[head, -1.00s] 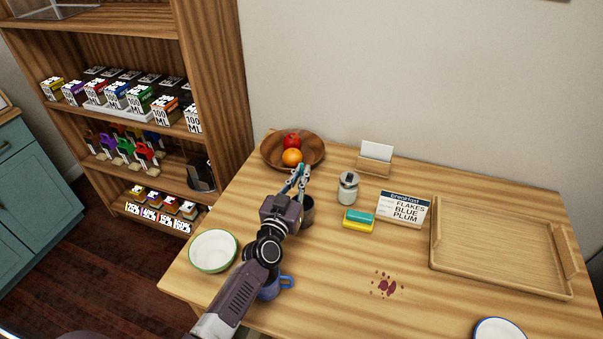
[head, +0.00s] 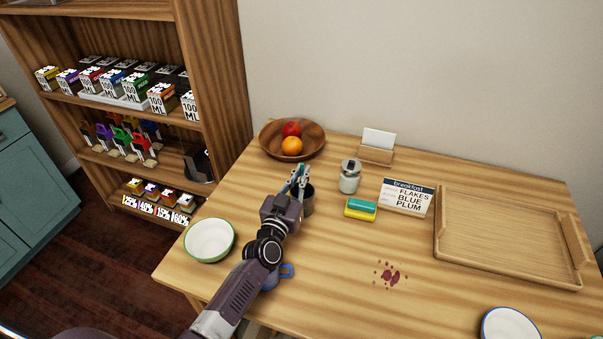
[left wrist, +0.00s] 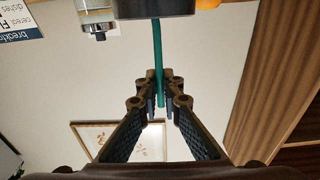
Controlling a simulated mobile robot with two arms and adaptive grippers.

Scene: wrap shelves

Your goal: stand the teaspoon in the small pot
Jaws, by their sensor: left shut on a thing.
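The teaspoon's teal handle (left wrist: 157,55) is pinched between the fingertips of my left gripper (left wrist: 161,92). A bit of teal also shows at the gripper (head: 300,180) in the head view. The small dark pot (head: 308,203) stands on the table just behind my left wrist, partly hidden by it. In the left wrist view the dark pot (left wrist: 152,9) is at the top edge, and the handle runs up to it. I cannot tell whether the spoon's far end is inside the pot or in front of it. My right gripper is not in view.
Around the pot are a wooden fruit bowl (head: 313,140), a lidded jar (head: 349,180), a sponge (head: 360,210) and a breakfast sign (head: 407,197). A green-rimmed bowl (head: 209,241) and blue mug (head: 287,271) flank my forearm. A tray (head: 508,242) lies right; the middle front has a stain (head: 391,275).

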